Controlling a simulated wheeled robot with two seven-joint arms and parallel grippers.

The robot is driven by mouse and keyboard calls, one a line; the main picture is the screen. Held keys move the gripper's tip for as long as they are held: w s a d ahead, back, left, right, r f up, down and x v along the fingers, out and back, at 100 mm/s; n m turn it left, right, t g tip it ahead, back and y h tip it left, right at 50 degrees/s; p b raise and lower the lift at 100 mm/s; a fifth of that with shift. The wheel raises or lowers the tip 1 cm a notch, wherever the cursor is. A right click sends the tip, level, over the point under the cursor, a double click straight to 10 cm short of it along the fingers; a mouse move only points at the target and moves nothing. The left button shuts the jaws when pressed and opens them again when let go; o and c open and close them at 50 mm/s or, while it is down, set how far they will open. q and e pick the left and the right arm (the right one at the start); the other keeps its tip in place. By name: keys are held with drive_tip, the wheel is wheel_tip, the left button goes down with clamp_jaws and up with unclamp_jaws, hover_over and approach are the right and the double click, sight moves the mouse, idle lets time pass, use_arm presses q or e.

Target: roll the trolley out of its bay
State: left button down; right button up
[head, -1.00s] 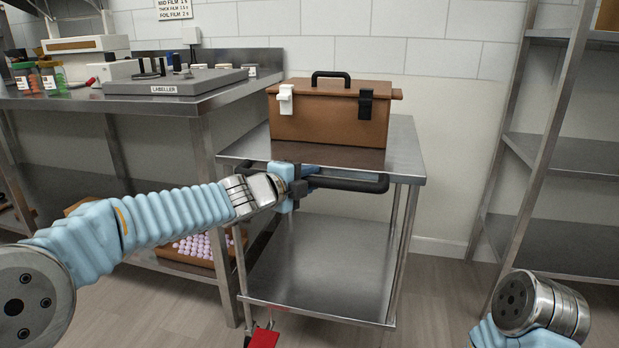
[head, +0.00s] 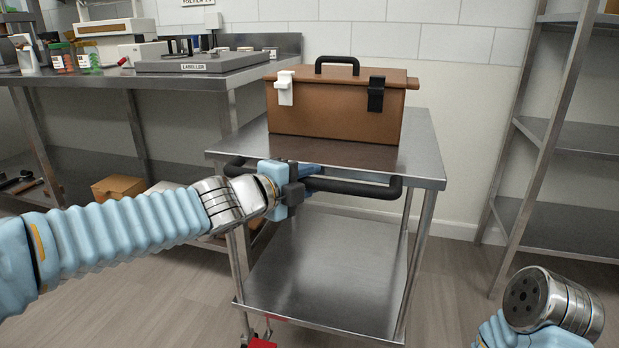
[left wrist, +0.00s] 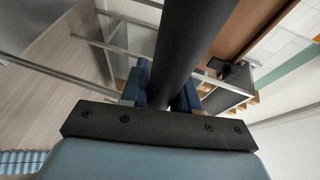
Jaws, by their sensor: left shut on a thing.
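The trolley (head: 325,270) is a steel two-shelf cart with a black push handle (head: 355,188) along its near side. My left gripper (head: 296,186) is shut on the handle, left of its middle. The left wrist view shows the black handle bar (left wrist: 188,50) running between the fingers. A brown case (head: 335,118) with a black carry handle, one white latch and one black latch sits on the trolley's top shelf. A red part (head: 262,342) shows low at the trolley's near left leg. My right arm's end shows at the lower right, but its gripper fingers are out of view.
A steel bench (head: 120,82) with a labeller (head: 205,62) stands on the left, behind the trolley. A steel shelf rack (head: 535,150) stands on the right. Open wooden floor (head: 130,300) lies in front of the trolley and to its left.

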use_arm(q)
drive_tip(key=shift+f, duration=0.15)
drive_tip(key=c, duration=1.2)
unclamp_jaws()
drive_tip(key=shift+s+a+r, duration=0.25)
drive_tip(key=shift+r, duration=0.05)
drive_tip(key=p+v, duration=0.6)
drive_tip(key=v, duration=0.7)
drive_tip(key=shift+f, duration=0.1)
